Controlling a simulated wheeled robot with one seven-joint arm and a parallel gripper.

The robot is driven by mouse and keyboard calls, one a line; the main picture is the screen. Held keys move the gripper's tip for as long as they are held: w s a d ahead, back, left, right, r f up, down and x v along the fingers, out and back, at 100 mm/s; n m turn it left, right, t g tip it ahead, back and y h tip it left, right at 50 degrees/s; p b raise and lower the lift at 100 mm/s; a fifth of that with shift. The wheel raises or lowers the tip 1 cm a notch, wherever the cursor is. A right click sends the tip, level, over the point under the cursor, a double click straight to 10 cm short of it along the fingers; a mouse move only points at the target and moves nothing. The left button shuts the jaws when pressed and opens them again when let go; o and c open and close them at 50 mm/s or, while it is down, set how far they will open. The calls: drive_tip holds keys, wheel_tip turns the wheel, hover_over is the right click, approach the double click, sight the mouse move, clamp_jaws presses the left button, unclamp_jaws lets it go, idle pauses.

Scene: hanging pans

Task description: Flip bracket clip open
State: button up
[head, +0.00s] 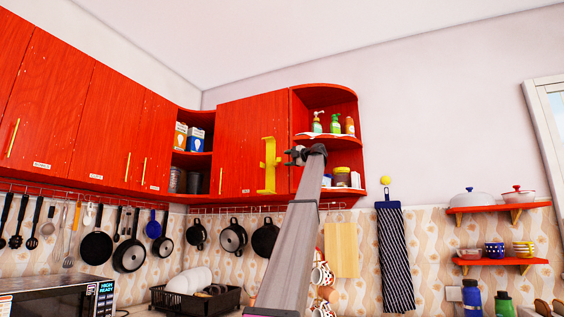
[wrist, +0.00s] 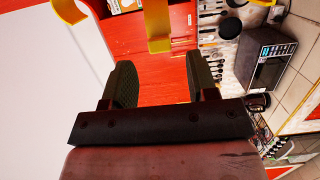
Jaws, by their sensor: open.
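A yellow bracket (head: 268,166), which I take to be the one with the clip, shows in front of the red corner cabinet in the head view. It has an upright strip, a side arm and a wider foot. In the wrist view a flat yellow strip (wrist: 157,24) lies beyond the fingertips, roughly in line with the gap between them. A curved yellow piece (wrist: 68,10) shows at the top left. My gripper (head: 292,154) is just right of the bracket; in the wrist view its fingers (wrist: 160,72) are apart and empty. I cannot tell whether the clip is open.
Red wall cabinets (head: 110,110) run along the left, with an open corner shelf (head: 325,136) holding bottles and jars behind my gripper. Pans (head: 232,238) hang from a rail below. A microwave (head: 55,295) and dish rack (head: 195,298) stand lower.

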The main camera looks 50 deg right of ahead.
drive_tip(key=shift+s, duration=2.6)
drive_tip(key=shift+d, duration=0.1)
